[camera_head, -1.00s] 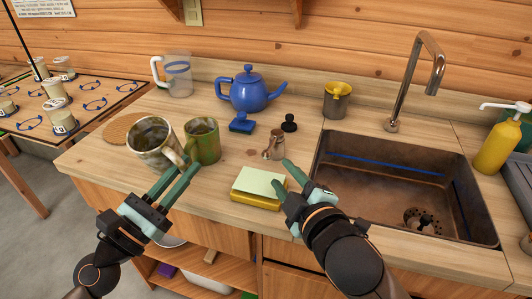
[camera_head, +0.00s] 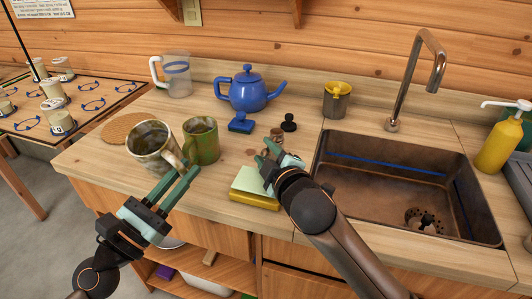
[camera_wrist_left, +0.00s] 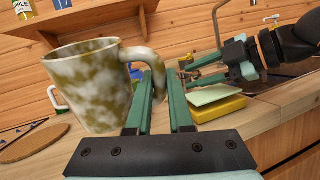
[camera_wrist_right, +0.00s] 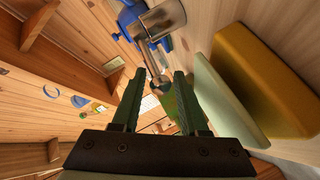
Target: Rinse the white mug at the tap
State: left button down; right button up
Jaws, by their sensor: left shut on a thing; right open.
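The white mug (camera_head: 147,150), heavily stained brown-green, stands at the left of the counter; it fills the left of the left wrist view (camera_wrist_left: 92,88). My left gripper (camera_head: 187,172) is shut on its handle (camera_wrist_left: 155,68). Whether the mug touches the counter is unclear. The tap (camera_head: 405,85) arches over the sink (camera_head: 385,185) at the right, with no water visible. My right gripper (camera_head: 266,155) is open beside a small metal pot with a rod handle (camera_head: 277,138); in the right wrist view the rod's knob (camera_wrist_right: 161,83) lies between or just beyond the fingertips.
A green mug (camera_head: 203,142) stands close right of the white mug. A yellow sponge (camera_head: 252,201) under a pale green pad (camera_head: 250,181) lies below my right gripper.

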grip_shut()
jog(key=shift+f, duration=0.15)
dwell(1.2)
